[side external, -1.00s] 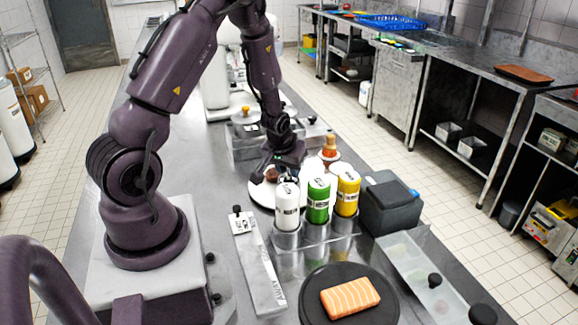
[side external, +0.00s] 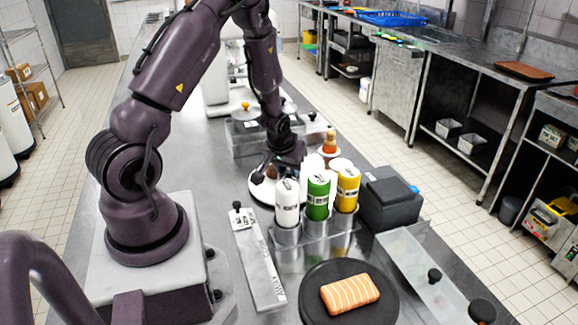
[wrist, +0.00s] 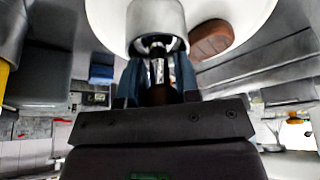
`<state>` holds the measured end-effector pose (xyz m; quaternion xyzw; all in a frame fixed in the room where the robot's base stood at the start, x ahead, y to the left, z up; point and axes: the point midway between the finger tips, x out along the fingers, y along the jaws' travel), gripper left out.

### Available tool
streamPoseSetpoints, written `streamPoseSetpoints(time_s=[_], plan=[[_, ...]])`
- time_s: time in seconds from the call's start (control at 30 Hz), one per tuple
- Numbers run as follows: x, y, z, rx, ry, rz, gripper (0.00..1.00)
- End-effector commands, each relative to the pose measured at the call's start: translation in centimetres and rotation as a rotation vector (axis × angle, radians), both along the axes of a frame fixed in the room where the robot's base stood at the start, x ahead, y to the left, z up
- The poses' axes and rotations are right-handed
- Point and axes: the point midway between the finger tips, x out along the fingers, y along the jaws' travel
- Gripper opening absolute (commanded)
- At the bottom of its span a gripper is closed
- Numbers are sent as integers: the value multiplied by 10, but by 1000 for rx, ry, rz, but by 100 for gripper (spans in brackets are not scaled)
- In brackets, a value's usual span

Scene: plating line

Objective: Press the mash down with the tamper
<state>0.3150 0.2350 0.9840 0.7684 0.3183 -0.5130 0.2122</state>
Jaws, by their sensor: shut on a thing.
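My gripper (wrist: 158,85) is shut on the tamper (wrist: 158,68), whose metal handle stands between the blue fingers in the wrist view. Beyond it is a grey cylinder (wrist: 157,18) with an open-looking rim; I cannot tell whether it is a ring around the tamper or the tamper's own head. It stands over the white plate (wrist: 235,10). A brown oblong piece (wrist: 216,36) lies on the plate beside the cylinder. In the side view my gripper (side external: 286,163) is low over the plate (side external: 259,193), partly behind the bottles. The mash is hidden in both views.
White, green (side external: 318,197) and yellow (side external: 347,189) bottles stand in a holder in front of the plate. A dark box (side external: 390,202) is to their right. A salmon piece (side external: 350,293) lies on a black round board (side external: 318,308). A long labelled strip (side external: 259,262) lies on the left.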

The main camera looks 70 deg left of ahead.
Motion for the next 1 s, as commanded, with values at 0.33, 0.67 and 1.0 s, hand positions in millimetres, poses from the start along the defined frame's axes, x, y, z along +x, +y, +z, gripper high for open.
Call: streamPoseSetpoints(time_s=[0.33, 0.67, 1.0], plan=[[0, 0, 5, 0, 0, 0, 11], [0, 0, 22, 0, 0, 0, 11], [0, 0, 39, 1, -1, 0, 11]])
